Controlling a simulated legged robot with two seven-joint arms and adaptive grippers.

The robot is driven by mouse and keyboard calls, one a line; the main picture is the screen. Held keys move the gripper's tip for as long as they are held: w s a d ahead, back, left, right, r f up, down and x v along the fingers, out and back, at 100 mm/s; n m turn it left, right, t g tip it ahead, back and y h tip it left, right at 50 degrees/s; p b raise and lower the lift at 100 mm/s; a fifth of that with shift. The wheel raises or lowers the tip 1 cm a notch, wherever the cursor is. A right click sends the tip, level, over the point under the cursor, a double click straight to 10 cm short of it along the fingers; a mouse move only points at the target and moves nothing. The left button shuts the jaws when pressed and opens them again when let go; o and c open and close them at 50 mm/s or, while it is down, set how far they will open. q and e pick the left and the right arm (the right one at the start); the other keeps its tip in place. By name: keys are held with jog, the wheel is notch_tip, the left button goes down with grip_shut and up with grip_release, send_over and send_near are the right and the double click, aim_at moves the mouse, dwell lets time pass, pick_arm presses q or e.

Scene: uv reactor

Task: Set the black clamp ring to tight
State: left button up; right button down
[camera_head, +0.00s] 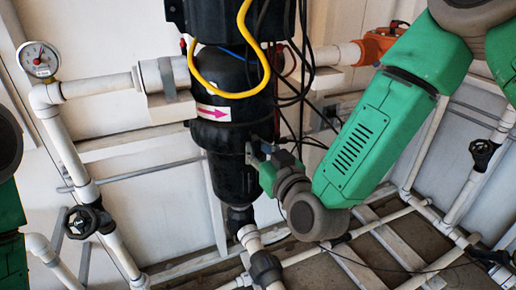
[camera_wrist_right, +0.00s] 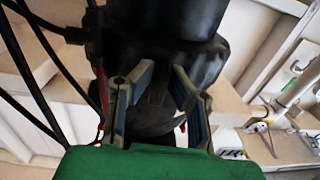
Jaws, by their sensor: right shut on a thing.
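The black clamp ring (camera_head: 212,137) goes around the upright black reactor housing, just below the white label with the pink arrow. My right gripper (camera_head: 255,154) is at the right side of the ring. In the right wrist view, the two fingers of the right gripper (camera_wrist_right: 160,78) stand on either side of a dark part of the ring (camera_wrist_right: 152,92) and are shut on it. Dark shadow there hides the exact contact. My left gripper is out of view; only pieces of my left arm show at the left edge.
A yellow cable (camera_head: 200,76) and black cables (camera_head: 300,75) hang close above my right gripper. A pressure gauge (camera_head: 39,60) and a black valve wheel (camera_head: 82,222) are on white pipes at left. An orange actuator (camera_head: 378,44) is at upper right.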

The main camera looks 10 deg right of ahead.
jog(key=d+n+y, duration=0.1)
jog(key=w+d+g+y, duration=0.1)
jog(key=d, duration=0.1)
jog(key=w+d+n+y, duration=0.1)
jog(key=shift+d+n+y, duration=0.3)
jog(key=shift+y, duration=0.1)
jog(key=c, duration=1.6)
grip_release()
jog(key=shift+o, duration=0.2)
jog(key=shift+s, duration=0.1)
send_near(269, 138)
jog(key=v, duration=0.4)
jog(key=shift+d+r, duration=0.2)
